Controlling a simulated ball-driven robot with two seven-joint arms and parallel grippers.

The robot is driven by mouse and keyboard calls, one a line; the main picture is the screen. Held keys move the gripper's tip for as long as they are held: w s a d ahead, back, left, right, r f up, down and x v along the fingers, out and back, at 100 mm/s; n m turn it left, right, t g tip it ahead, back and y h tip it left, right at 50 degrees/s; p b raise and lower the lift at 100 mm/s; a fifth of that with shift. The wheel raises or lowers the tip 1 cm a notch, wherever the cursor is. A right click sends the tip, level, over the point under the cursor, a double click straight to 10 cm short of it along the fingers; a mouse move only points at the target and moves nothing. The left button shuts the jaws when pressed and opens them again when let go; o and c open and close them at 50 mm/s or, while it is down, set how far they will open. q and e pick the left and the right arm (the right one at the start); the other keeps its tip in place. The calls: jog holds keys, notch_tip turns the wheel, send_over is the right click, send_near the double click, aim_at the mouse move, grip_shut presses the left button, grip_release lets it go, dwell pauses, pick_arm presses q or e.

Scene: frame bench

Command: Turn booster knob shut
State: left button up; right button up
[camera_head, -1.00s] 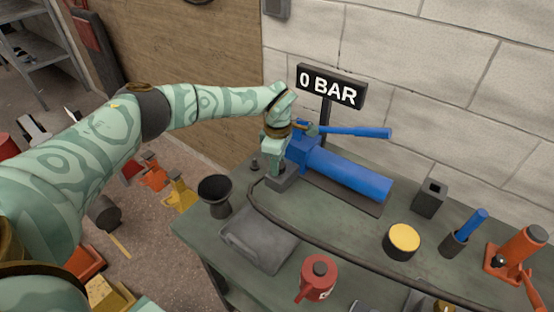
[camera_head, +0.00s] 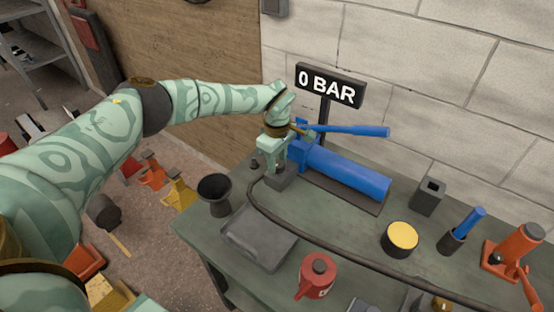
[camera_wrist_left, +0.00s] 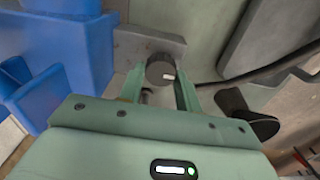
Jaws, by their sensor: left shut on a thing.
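The booster knob (camera_wrist_left: 161,70) is a dark round knob with a pale mark on its lower right, seen in the left wrist view. My left gripper (camera_wrist_left: 160,84) has its two green fingers on either side of the knob and is shut on it. In the head view my left gripper (camera_head: 270,172) points down at the near-left end of the blue booster pump (camera_head: 345,172), and the knob is hidden there. The blue pump also fills the left of the wrist view (camera_wrist_left: 55,60). The sign (camera_head: 328,86) above reads 0 BAR. My right gripper is not in view.
A black funnel cup (camera_head: 214,192) and a grey tray (camera_head: 258,240) stand close to my left gripper. A black hose (camera_head: 300,239) runs across the bench. A red can (camera_head: 317,276), a yellow-topped tin (camera_head: 401,237) and an orange jack (camera_head: 516,248) stand further right.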

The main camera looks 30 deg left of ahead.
aim_at(277, 163)
pick_arm(q)
jog(key=shift+w+r, duration=0.1)
jog(key=o, duration=1)
jog(key=shift+c, duration=0.2)
notch_tip(277, 163, up, 16)
jog(key=p, duration=0.3)
jog(key=shift+p, duration=0.3)
